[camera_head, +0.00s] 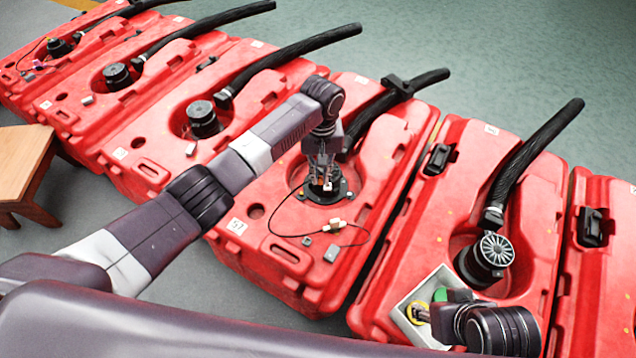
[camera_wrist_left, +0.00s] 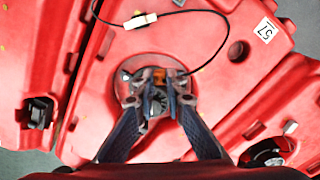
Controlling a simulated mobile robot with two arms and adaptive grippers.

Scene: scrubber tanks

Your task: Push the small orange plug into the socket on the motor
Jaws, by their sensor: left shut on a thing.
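My left gripper (camera_head: 322,178) is over the black round motor (camera_head: 338,190) in the well of the middle red tank. In the left wrist view, its fingertips (camera_wrist_left: 160,84) are close together over the motor (camera_wrist_left: 154,102). It is shut on a small orange plug (camera_wrist_left: 182,73), which shows partly at the fingertips. The fingers hide the socket, and I cannot tell whether the plug touches it. A thin black cable (camera_wrist_left: 216,52) curves near the plug. My right gripper (camera_head: 432,312) is low at the right, partly covered by its wrist; its opening is unclear.
A pale connector (camera_head: 337,224) on a black cable lies on the middle tank (camera_head: 262,262). Other red tanks with black hoses (camera_head: 530,155) stand in a row. A grey tray (camera_head: 408,322) with green and yellow round parts is by my right gripper. A wooden stool (camera_head: 22,165) stands left.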

